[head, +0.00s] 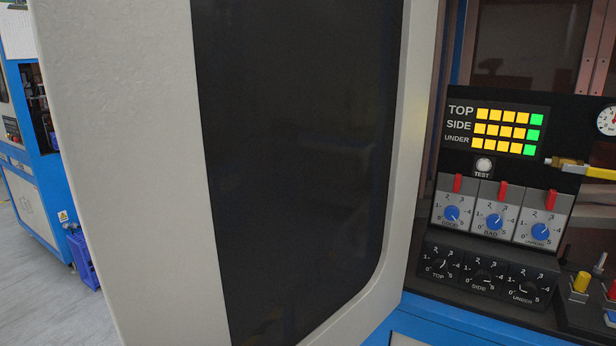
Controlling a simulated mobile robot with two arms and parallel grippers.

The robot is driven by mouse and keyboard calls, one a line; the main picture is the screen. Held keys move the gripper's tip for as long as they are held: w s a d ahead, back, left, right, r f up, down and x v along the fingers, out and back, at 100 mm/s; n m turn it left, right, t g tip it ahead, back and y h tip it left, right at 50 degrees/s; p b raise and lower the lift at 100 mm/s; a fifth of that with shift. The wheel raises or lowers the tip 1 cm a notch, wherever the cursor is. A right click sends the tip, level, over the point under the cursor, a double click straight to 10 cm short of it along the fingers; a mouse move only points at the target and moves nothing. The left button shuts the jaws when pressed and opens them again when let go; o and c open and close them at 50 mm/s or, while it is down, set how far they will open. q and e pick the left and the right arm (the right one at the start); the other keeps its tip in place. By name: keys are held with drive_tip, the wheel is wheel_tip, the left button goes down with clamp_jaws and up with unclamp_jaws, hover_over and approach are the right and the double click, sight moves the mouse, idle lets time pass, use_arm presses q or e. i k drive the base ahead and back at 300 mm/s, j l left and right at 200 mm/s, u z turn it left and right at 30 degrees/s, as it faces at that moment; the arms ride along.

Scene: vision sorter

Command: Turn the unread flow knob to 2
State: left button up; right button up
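The unread flow knob (540,231) is a blue round knob on the rightmost of three grey plates in the head view. Its scale runs from 0 to 5, and its white mark is too small to read surely. A red tab (551,199) stands above it. The blue good knob (452,213) and bad knob (494,222) sit to its left on matching plates. Neither of my grippers is in view, so nothing of mine is seen touching the knobs.
A large pale panel with a dark window (300,160) fills the left and middle, beside the controls. Below the blue knobs is a row of black dials (481,275). Above are a light display (500,130) and a brass-and-yellow fitting (570,166). Coloured buttons (581,282) stand at lower right.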

sight(540, 232)
drive_tip(key=z, duration=1.25)
